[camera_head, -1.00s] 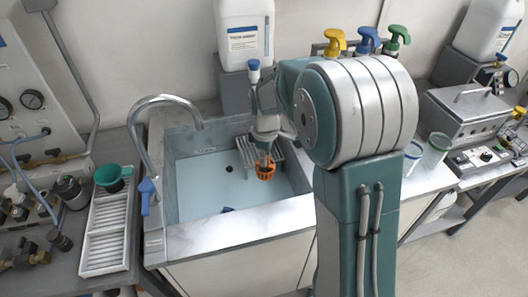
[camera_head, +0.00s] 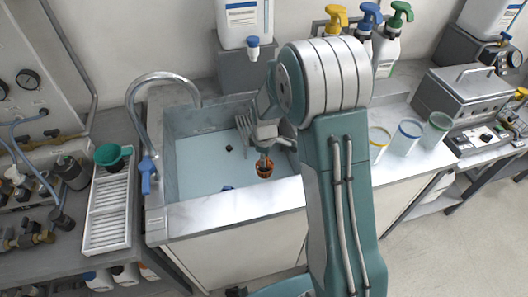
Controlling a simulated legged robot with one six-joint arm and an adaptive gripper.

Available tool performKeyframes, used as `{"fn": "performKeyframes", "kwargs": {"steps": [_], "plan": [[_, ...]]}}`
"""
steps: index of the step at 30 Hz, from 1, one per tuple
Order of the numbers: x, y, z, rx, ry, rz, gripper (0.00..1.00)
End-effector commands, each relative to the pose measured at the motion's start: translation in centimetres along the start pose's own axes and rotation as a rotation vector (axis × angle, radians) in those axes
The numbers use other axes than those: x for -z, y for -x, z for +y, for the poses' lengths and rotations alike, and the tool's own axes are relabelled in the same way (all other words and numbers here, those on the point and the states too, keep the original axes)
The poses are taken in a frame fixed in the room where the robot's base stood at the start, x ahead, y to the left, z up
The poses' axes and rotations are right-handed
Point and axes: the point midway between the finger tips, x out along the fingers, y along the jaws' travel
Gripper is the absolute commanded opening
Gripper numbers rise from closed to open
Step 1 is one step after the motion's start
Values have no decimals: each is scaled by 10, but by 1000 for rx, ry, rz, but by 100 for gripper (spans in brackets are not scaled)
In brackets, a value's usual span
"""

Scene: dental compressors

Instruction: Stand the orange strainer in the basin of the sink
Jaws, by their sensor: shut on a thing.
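The orange strainer (camera_head: 264,170) is small and round and shows below the tips of my gripper (camera_head: 264,155). My gripper points down and is shut on the strainer. Both are over the right part of the sink basin (camera_head: 200,178), which has a pale blue-grey floor and a dark drain. The strainer looks low inside the basin, but I cannot tell whether it touches the floor. My arm hides the right end of the sink.
A curved tap (camera_head: 160,85) with a blue lever stands at the basin's left. A grey rack (camera_head: 243,128) is at the basin's back.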

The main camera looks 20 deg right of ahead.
Motion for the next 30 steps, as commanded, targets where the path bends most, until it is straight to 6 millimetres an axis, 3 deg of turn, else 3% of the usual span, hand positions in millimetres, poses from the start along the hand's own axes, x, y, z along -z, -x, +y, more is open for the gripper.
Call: {"fn": "performKeyframes", "kwargs": {"steps": [19,30], "plan": [[0,-67,0,2,0,-1,0],[0,-82,0,0,0,0,0]]}}
